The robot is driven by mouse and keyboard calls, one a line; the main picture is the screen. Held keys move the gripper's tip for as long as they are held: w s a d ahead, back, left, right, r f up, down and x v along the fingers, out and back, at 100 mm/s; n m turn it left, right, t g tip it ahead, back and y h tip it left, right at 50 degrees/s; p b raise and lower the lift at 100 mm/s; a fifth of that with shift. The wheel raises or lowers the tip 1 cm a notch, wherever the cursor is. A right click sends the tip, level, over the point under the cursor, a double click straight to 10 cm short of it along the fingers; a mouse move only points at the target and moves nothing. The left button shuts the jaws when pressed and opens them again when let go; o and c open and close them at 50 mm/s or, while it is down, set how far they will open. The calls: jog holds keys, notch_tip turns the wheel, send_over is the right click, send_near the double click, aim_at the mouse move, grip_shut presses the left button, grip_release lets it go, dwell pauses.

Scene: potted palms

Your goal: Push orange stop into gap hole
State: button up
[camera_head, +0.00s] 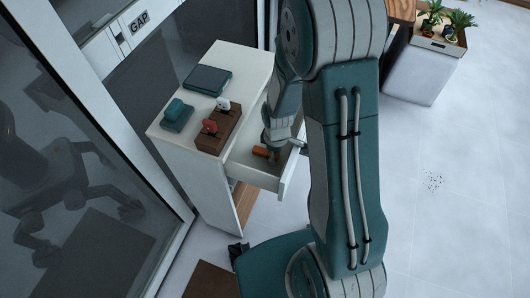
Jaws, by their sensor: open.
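A small orange block (261,152), which looks like the orange stop, lies inside the open drawer (254,174) of a white cabinet. My gripper (272,154) reaches down into the drawer, close beside the orange block on its right. My gripper is open; its fingertips are small and partly hidden, and I cannot tell whether they touch the block. The gap hole itself cannot be made out clearly.
On the cabinet top (250,62) are a dark flat case (207,80), a teal box (177,115) and a brown holder (219,128) with a red and a white piece. A dark glass panel (80,180) stands left.

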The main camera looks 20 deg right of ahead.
jog(key=shift+d+f, duration=0.15)
grip_shut()
